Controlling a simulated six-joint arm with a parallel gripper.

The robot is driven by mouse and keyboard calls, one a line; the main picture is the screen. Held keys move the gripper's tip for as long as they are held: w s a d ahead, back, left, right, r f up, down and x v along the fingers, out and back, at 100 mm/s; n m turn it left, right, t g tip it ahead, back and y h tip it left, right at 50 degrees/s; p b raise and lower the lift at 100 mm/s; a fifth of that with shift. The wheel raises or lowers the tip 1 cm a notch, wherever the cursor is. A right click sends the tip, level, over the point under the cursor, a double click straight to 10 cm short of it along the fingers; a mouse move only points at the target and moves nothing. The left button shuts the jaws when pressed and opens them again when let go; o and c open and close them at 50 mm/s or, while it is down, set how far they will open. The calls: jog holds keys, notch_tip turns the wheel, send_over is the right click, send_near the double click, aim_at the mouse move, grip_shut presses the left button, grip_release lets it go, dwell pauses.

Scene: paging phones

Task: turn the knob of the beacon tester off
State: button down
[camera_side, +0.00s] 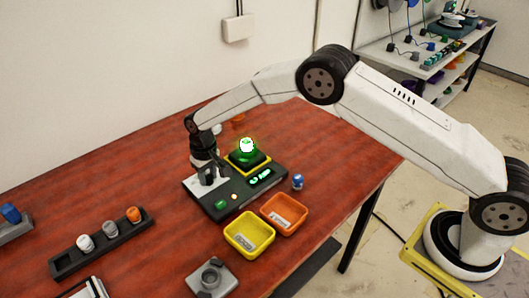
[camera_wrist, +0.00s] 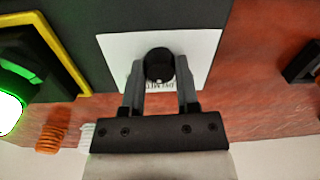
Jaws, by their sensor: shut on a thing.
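The beacon tester (camera_side: 237,187) is a dark box on the red table. Its green beacon (camera_side: 246,146) is lit on a yellow-edged base, and it also shows at the left edge of the wrist view (camera_wrist: 12,108). Its black round knob (camera_wrist: 159,65) sits on a white label plate (camera_wrist: 205,46). The printing on the plate is partly covered. My gripper (camera_wrist: 159,75) is shut on the knob, with one finger on each side. In the side view my gripper (camera_side: 210,172) is down over the plate, and the knob is hard to make out there.
A yellow bin (camera_side: 249,234) and an orange bin (camera_side: 284,213) stand in front of the tester. A small blue item (camera_side: 297,182) stands to its right. A dark rack (camera_side: 103,244) with several knob-like pieces lies at the left. A grey device (camera_side: 212,278) is at the front.

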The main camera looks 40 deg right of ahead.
aim_at(208, 176)
jog(key=n, duration=0.5)
jog(key=shift+n, duration=0.3)
jog(key=n, duration=0.5)
jog(key=shift+r, duration=0.1)
jog(key=shift+a, duration=0.1)
jog(key=shift+c, duration=1.7)
grip_release()
jog(key=shift+w+r, duration=0.15)
jog(key=shift+r, duration=3.7)
jog(key=shift+d, duration=0.2)
